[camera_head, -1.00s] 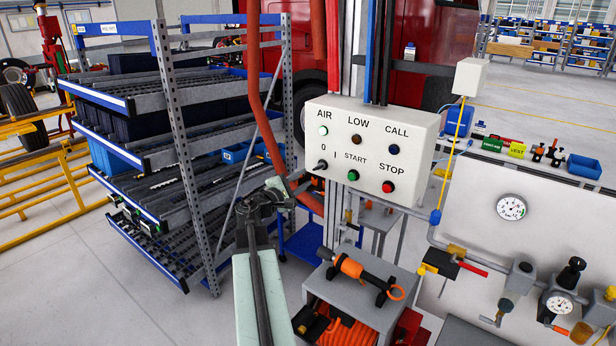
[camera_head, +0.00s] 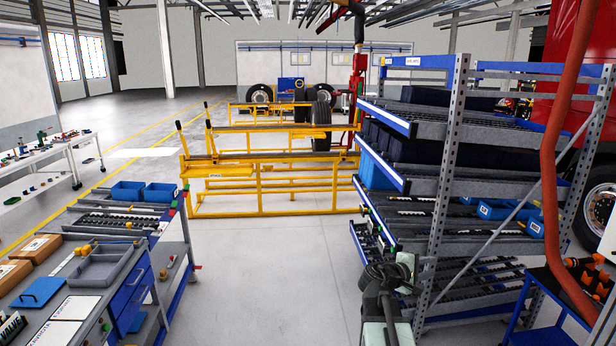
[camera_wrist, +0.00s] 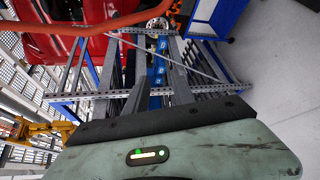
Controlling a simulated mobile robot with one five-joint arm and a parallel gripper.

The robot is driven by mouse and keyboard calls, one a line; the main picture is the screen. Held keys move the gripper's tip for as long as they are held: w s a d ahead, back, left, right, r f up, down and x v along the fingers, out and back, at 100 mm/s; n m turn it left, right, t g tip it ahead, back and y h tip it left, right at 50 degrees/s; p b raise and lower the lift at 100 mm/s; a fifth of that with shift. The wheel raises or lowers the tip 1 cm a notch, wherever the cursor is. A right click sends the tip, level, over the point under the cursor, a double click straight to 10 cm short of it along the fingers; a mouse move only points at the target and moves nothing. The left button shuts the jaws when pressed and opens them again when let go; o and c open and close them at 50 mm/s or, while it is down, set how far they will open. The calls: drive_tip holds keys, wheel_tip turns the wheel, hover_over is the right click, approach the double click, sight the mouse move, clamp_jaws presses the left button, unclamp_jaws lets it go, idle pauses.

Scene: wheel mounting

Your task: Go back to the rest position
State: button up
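My gripper (camera_head: 388,274) is at the lower right of the head view, in front of the near corner of the grey and blue flow rack. In the wrist view, two dark fingers (camera_wrist: 157,82) rise from the pale green gripper body with a gap between them. Through the gap the blue and grey rack parts show. Nothing is held between the fingers. My arm is partly cut off by the bottom edge of the head view.
The flow rack (camera_head: 440,205) stands close on the right. A workbench (camera_head: 75,325) with blue bins stands at the left. Yellow rails (camera_head: 262,205) with tyres are further back. The grey floor (camera_head: 265,270) between bench and rack is clear.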

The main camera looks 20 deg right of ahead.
drive_tip(key=w+a+f+m+y+b, duration=0.15)
drive_tip(key=a+f+y, duration=0.25)
drive_tip(key=a+f, duration=0.7)
drive_tip(key=w+a+f+y+b, duration=0.3)
drive_tip(key=a+f, duration=0.4)
drive_tip(key=a, duration=0.7)
drive_tip(key=s+a+f+m+g+y, duration=0.1)
drive_tip(key=s+a+f+m+y, duration=0.1)
drive_tip(key=a, duration=0.8)
drive_tip(key=s+a+f+m+g+y+b, duration=0.1)
drive_tip(key=s+a+f+y, duration=0.4)
drive_tip(key=a, duration=0.5)
drive_tip(key=shift+s+m+g+y, duration=0.4)
drive_tip(key=shift+s+m+g, duration=0.35)
drive_tip(key=shift+s, duration=0.45)
